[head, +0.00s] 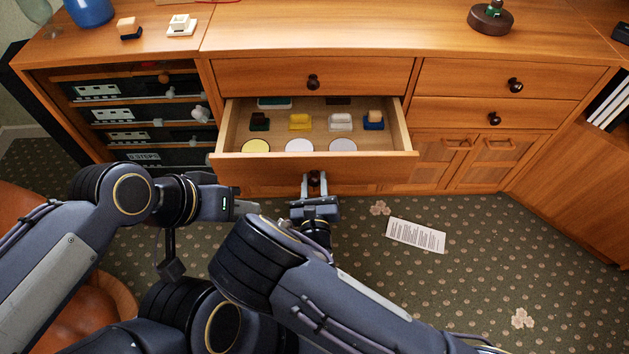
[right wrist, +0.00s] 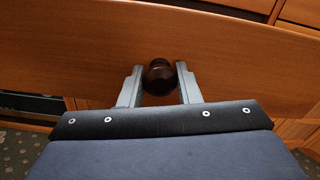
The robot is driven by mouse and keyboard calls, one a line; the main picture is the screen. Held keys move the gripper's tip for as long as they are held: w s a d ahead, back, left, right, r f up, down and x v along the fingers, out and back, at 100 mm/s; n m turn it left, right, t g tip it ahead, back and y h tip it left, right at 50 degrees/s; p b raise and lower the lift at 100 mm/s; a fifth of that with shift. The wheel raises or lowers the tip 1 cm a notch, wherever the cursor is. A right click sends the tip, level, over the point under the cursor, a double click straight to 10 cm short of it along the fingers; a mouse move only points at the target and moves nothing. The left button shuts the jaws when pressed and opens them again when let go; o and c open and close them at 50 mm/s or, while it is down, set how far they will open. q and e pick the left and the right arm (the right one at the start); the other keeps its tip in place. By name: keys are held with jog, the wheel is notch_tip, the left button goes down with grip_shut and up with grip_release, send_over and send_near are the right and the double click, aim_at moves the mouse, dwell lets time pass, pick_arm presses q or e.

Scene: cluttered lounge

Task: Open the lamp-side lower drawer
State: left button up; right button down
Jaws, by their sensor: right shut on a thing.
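The lower drawer (head: 226,162) of the cabinet's left column is pulled out. My right gripper (head: 314,182) is at its front and shut on its dark round knob (right wrist: 159,77), which sits between the two fingers in the right wrist view. The drawer front also fills much of that view (right wrist: 60,50). The lower drawer of the right column (head: 450,113) is closed, with a dark knob (head: 494,118). A dark round base with a green part (head: 490,18), perhaps a lamp foot, stands above the right column. My left gripper (head: 246,208) is left of the right one, away from the drawer; its finger gap is unclear.
Several small blocks and pale discs lie in the open drawer. Both upper drawers, left (head: 260,76) and right (head: 450,76), are closed. A blue vase (head: 90,10) stands top left. A printed sheet (head: 416,235) lies on the carpet. An orange chair (head: 95,310) is at lower left.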

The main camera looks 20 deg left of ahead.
pick_arm(q)
jog(key=shift+s, duration=0.1)
pick_arm(e)
jog(key=shift+s, duration=0.1)
jog(key=c, duration=1.1)
grip_release()
jog(key=shift+o, duration=0.2)
